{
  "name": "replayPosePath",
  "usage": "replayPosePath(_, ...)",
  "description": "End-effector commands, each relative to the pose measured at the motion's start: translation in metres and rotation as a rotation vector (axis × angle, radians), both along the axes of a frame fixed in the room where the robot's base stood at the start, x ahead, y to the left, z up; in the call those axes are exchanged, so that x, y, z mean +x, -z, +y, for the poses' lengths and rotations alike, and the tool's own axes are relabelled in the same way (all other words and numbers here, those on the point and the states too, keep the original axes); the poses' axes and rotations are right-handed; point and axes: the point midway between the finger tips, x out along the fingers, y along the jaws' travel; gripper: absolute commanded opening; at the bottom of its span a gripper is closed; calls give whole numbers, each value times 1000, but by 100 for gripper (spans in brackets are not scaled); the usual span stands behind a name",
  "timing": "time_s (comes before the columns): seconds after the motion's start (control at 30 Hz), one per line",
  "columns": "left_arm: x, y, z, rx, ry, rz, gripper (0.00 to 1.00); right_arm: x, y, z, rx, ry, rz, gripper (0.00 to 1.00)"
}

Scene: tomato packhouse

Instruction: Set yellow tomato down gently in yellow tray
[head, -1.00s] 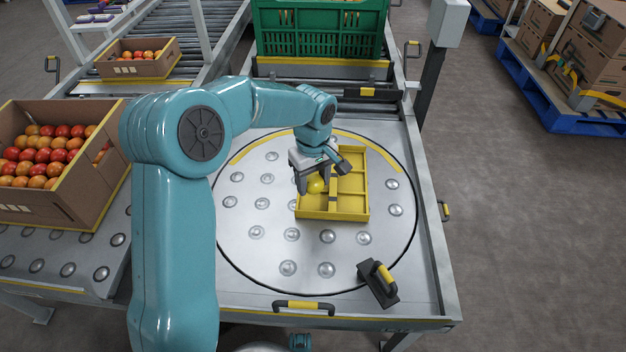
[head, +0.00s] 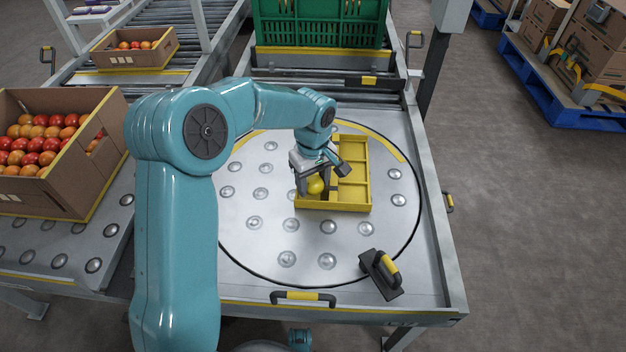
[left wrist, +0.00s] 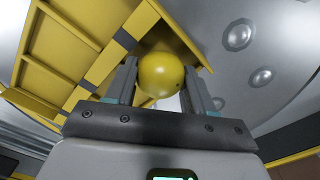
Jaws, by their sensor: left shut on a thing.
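The yellow tomato (head: 316,186) is between the fingers of my left gripper (head: 314,187), which is shut on it. The yellow tray (head: 354,171) lies on the round ball-studded plate and has several compartments. The tomato is at the tray's near left compartment; I cannot tell whether it touches the tray floor. In the left wrist view the tomato (left wrist: 160,75) sits between the two fingers (left wrist: 159,88), with the tray's walls (left wrist: 62,38) behind and to the left. My right gripper does not show.
A black tool with a yellow grip (head: 381,273) lies at the plate's near right edge. A cardboard box of tomatoes (head: 75,188) stands at left, and a green crate (head: 318,30) stands behind. The front of the plate is clear.

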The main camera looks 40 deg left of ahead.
Motion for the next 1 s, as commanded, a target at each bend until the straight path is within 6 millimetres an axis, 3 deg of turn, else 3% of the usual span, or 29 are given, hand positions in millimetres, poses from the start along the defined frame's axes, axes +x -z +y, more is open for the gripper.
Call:
replayPosePath(0.53,0,8,0,0,0,0,39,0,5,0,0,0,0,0)
replayPosePath(0.57,0,7,0,0,0,0,63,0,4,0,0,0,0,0)
replayPosePath(0.63,0,7,0,0,0,0,83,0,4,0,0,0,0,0)
replayPosePath(0.83,0,7,0,0,0,0,83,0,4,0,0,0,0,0)
replayPosePath(0.87,0,7,0,0,0,0,80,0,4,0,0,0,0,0)
replayPosePath(0.9,0,7,0,0,0,0,67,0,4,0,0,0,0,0)
replayPosePath(1.0,0,7,0,0,0,0,66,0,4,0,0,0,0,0)
